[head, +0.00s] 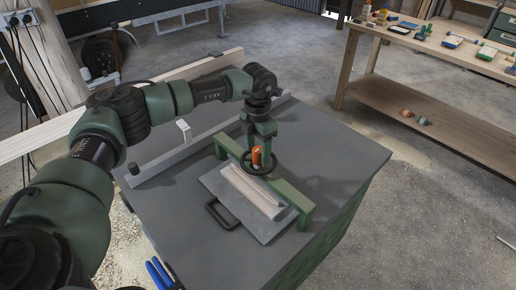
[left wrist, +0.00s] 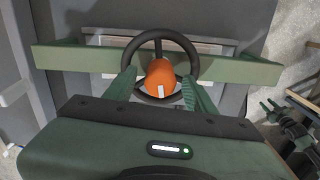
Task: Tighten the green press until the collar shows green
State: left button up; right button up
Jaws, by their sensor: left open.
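The green press (head: 292,196) stands on the grey bench top, its beam spanning a metal plate (head: 215,186) with a pale block (head: 250,190) under the beam. A black handwheel (head: 243,168) sits above the beam. At its middle is an orange cylindrical part (head: 257,156), perhaps the collar; it also shows orange with a small white mark in the left wrist view (left wrist: 160,77). My left gripper (head: 258,148) points down over the wheel. Its open fingers stand on either side of the orange part; I cannot tell if they touch the wheel. My right gripper is out of view.
A black handle (head: 222,214) sticks out at the plate's near edge. A grey rail (head: 200,143) runs along the bench's far-left side. A blue object (head: 160,274) shows at the near edge. A wooden table (head: 430,50) with tools stands at the right, across open floor.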

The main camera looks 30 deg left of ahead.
pick_arm(q)
grip_shut()
jog(key=shift+m, duration=0.3)
jog(key=shift+f+m+b, duration=0.1)
jog(key=shift+m+b, duration=1.05)
jog(key=shift+m, duration=0.05)
jog(key=m+b, duration=0.1)
jog(key=m, duration=0.1)
jog(key=shift+m, duration=0.4)
jog(key=m+b, duration=0.2)
jog(key=m, duration=0.1)
jog(key=shift+w+m, duration=0.1)
jog(key=shift+m, duration=0.2)
jog(key=shift+r+m+b, duration=0.2)
jog(key=shift+m+b, duration=0.35)
jog(key=shift+m, duration=1.05)
